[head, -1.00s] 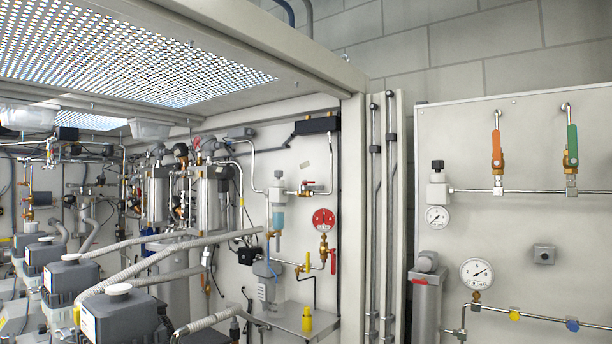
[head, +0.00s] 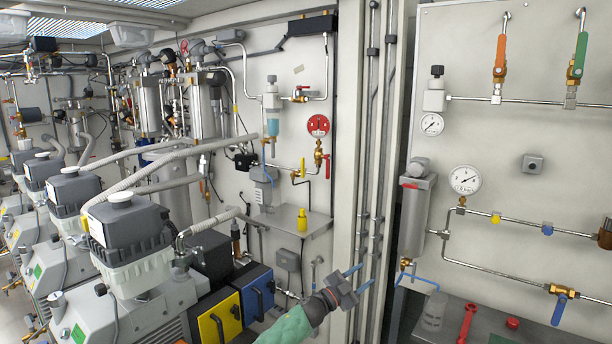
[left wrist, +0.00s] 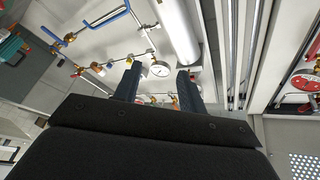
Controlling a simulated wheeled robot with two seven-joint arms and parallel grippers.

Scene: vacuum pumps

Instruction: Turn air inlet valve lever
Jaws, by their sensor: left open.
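Several valve levers show, and I cannot tell which is the air inlet one. An orange lever (head: 500,50) and a green lever (head: 580,54) hang upright at the top of the right panel. In the cabinet are a red lever (head: 327,167) and a yellow lever (head: 303,167). My left gripper (head: 359,277) is open and empty before the grey post, apart from every lever. Its fingers also show spread in the left wrist view (left wrist: 158,85).
Grey pumps (head: 125,235) with hoses fill the left. A pressure gauge (head: 466,180) and a grey cylinder (head: 416,212) are on the right panel. A grey shelf (head: 464,325) with red parts juts out below. Vertical pipes (head: 372,140) run along the post.

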